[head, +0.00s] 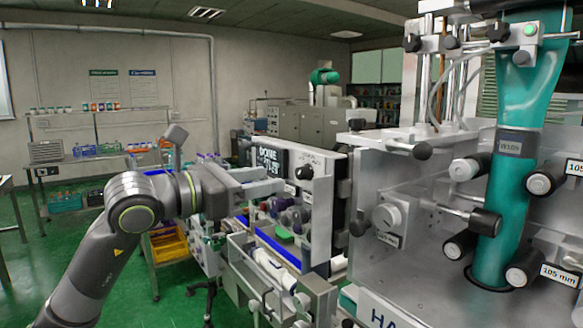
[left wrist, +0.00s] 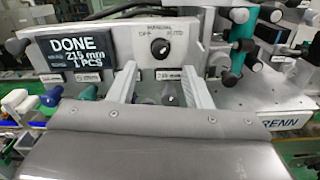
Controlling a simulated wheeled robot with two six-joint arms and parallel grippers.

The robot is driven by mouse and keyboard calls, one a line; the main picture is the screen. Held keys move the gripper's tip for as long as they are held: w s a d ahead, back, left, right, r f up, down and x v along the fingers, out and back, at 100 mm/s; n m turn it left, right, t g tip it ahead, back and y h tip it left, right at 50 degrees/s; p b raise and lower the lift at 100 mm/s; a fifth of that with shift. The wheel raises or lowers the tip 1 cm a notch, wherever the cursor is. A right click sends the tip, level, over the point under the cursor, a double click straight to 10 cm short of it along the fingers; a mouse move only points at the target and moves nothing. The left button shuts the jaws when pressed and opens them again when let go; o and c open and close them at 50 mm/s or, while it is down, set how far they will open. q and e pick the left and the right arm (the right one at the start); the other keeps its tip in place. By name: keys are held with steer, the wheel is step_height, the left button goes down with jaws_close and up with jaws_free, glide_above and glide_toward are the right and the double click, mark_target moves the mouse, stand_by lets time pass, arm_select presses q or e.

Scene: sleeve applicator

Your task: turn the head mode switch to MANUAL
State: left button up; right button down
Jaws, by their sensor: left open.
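The head mode switch is a round black knob (left wrist: 160,47) on a grey panel (left wrist: 205,50) in the left wrist view. MANUAL is printed above it, OFF to its left and what looks like AUTO to its right. I cannot tell clearly which way its pointer faces. In the head view the knob (head: 304,173) sits on the panel's upper part. My left gripper (left wrist: 158,82) is open and empty, its two fingers pointing at the panel just below the knob, apart from it. In the head view my left gripper (head: 277,182) is left of the panel. My right gripper is not seen.
A display (left wrist: 76,49) reading DONE, 215 mm, 1 PCS is left of the switch. More knobs (head: 290,215) lie below on the panel. The machine with a teal sleeve (head: 515,110) and black rollers fills the right. Shelves (head: 95,140) stand at the far left.

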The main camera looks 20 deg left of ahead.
mark_target(298, 173)
arm_select(q)
steer(key=p+x, duration=0.2)
steer(key=x, duration=0.3)
steer(key=shift+w+d+r, duration=0.1)
steer(key=shift+w+d, duration=0.4)
steer(key=shift+w, duration=0.05)
jaws_close()
